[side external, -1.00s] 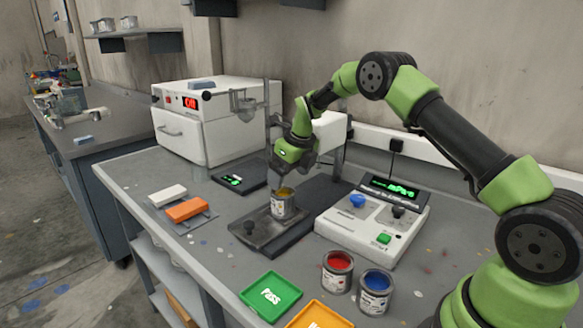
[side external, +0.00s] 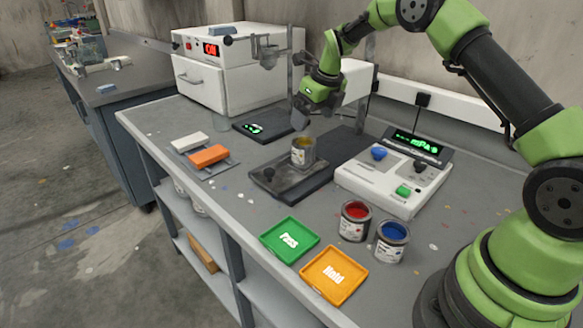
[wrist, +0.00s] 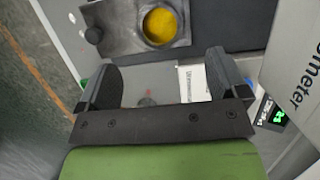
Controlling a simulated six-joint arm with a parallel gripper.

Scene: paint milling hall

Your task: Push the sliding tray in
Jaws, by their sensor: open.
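An open can of yellow paint (side external: 303,152) stands upright on the tray. My gripper (side external: 301,118) is above the can, apart from it and empty. In the wrist view, the gripper (wrist: 168,78) has its two black fingers spread.
A white control box (side external: 385,185) stands right of the tray. Red (side external: 355,222) and blue (side external: 391,242) paint cans stand in front, near green (side external: 289,240) and orange (side external: 334,274) trays. White and orange blocks (side external: 209,155) lie left. A white oven (side external: 235,70) stands behind.

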